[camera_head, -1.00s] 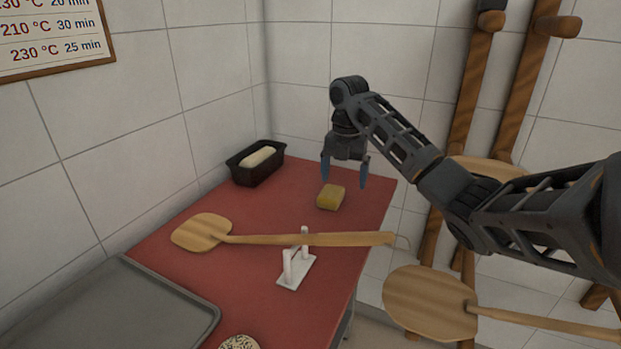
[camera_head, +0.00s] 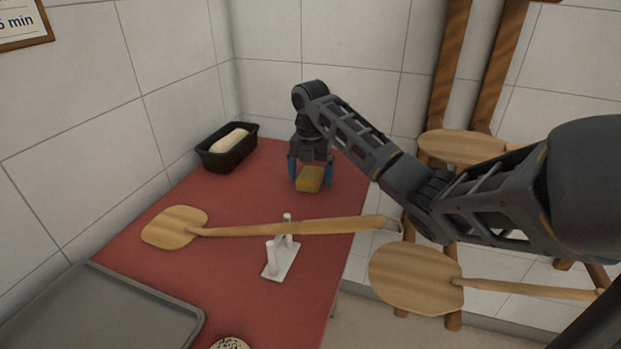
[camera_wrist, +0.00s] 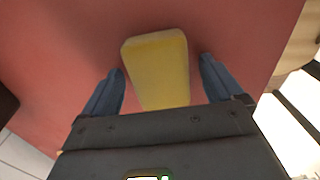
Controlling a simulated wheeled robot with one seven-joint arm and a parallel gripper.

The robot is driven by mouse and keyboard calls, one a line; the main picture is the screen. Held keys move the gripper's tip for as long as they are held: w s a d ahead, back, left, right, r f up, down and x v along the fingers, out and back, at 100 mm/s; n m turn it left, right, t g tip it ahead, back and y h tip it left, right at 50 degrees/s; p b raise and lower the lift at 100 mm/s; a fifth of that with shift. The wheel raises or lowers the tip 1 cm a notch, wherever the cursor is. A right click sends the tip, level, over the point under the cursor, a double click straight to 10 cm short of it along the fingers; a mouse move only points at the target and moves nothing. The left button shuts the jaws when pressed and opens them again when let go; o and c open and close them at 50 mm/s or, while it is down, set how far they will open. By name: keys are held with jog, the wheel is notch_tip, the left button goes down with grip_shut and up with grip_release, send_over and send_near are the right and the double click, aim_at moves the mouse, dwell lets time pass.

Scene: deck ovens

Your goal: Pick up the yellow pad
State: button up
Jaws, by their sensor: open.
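The yellow pad (camera_head: 310,179) is a small block lying on the red table top. It also shows in the wrist view (camera_wrist: 158,68), with its near end close to the gripper body. My gripper (camera_head: 311,181) is open and low over the table, with one blue finger on each side of the pad. In the wrist view my gripper's fingertips (camera_wrist: 160,68) flank the pad with a visible gap on both sides, and the far part of the pad reaches past them. The fingers do not touch the pad there.
A wooden peel (camera_head: 280,229) rests across a white stand (camera_head: 280,262) in front of the pad. A dark loaf tin (camera_head: 212,158) holding a pale loaf stands to the left by the wall. A grey tray (camera_head: 100,315) lies at the near left. More peels hang at the right.

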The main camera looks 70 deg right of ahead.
aim_at(312, 173)
jog(key=shift+c, duration=0.2)
jog(key=c, duration=1)
jog(key=shift+r, duration=0.5)
notch_tip(312, 173, up, 3)
jog(key=shift+s+d+r, duration=0.15)
jog(key=shift+r, duration=0.05)
jog(key=s+d+r, duration=0.2)
jog(key=s, duration=0.1)
jog(key=s+d+r+p, duration=0.1)
jog(key=s+d+r, duration=0.1)
jog(key=s, duration=0.1)
jog(key=s+d+r, duration=0.2)
jog(key=s, duration=0.1)
jog(key=shift+s+r+p, duration=0.25)
jog(key=shift+p, duration=0.1)
